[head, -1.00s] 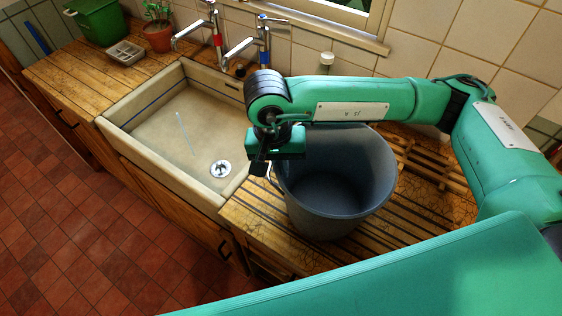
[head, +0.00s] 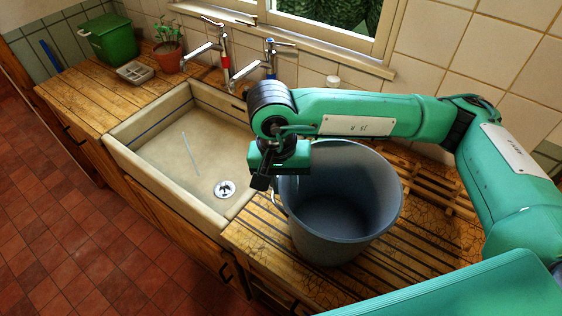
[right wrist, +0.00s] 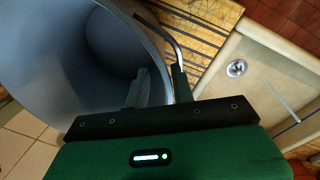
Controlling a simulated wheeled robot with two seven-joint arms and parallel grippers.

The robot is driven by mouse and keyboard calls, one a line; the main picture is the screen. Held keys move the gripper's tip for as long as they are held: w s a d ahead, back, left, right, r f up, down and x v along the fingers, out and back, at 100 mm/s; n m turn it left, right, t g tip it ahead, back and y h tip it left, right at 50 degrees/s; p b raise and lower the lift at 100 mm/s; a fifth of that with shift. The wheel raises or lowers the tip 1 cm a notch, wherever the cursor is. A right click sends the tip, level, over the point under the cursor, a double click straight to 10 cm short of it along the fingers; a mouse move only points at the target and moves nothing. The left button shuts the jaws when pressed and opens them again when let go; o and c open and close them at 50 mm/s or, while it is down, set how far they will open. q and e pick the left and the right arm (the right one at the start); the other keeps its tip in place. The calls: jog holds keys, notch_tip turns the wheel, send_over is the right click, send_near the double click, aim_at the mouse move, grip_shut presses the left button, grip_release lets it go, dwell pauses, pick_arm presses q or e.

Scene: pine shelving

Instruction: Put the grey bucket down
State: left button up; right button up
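The grey bucket (head: 345,225) stands upright on the grooved wooden drainer, to the right of the sink; any small gap under it is hard to judge. It looks empty. My right gripper (head: 262,183) is at its left rim, fingers pointing down. In the right wrist view the fingers (right wrist: 160,88) are close together on either side of the bucket's wall (right wrist: 85,85), one inside and one outside, and appear shut on it. The metal handle hangs beside the outer finger. My left gripper is not in view.
The sink (head: 190,145) lies left of the bucket, its taps (head: 225,65) behind. A slatted wooden rack (head: 425,185) is behind right of the bucket. A green bin (head: 110,40), soap dish (head: 134,72) and potted plant (head: 168,55) stand at the far left.

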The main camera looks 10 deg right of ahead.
notch_tip(320, 180, up, 10)
jog(key=a+b, duration=0.1)
jog(key=b, duration=0.2)
jog(key=shift+w, duration=0.2)
jog(key=shift+f, duration=0.1)
